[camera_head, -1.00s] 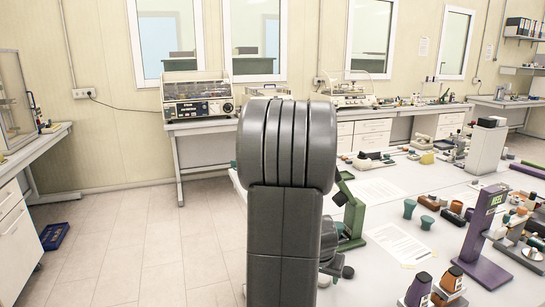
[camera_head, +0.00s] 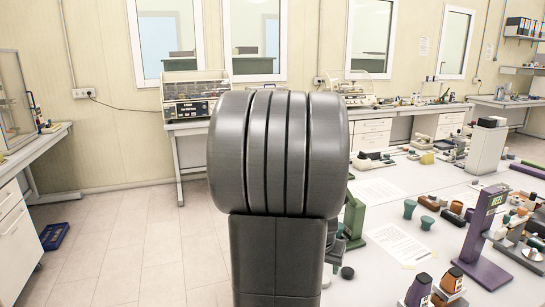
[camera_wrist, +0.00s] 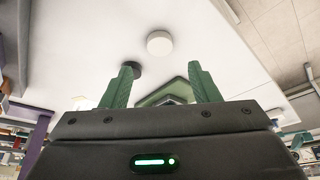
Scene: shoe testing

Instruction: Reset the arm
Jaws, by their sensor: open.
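In the wrist view my gripper (camera_wrist: 160,68) shows two green fingers standing apart, and the gap between them is empty. Its dark body with a lit green strip fills the bottom of that view. In the head view my own grey arm link stands in the middle and hides the gripper. A green stand (camera_head: 353,215) shows just right of the arm link, partly covered by it.
The white table (camera_head: 385,199) on the right carries a purple stand (camera_head: 481,240), a paper sheet (camera_head: 395,243), and several small tools. Bare tiled floor (camera_head: 150,245) lies to the left. A blue crate (camera_head: 54,236) sits on the floor there.

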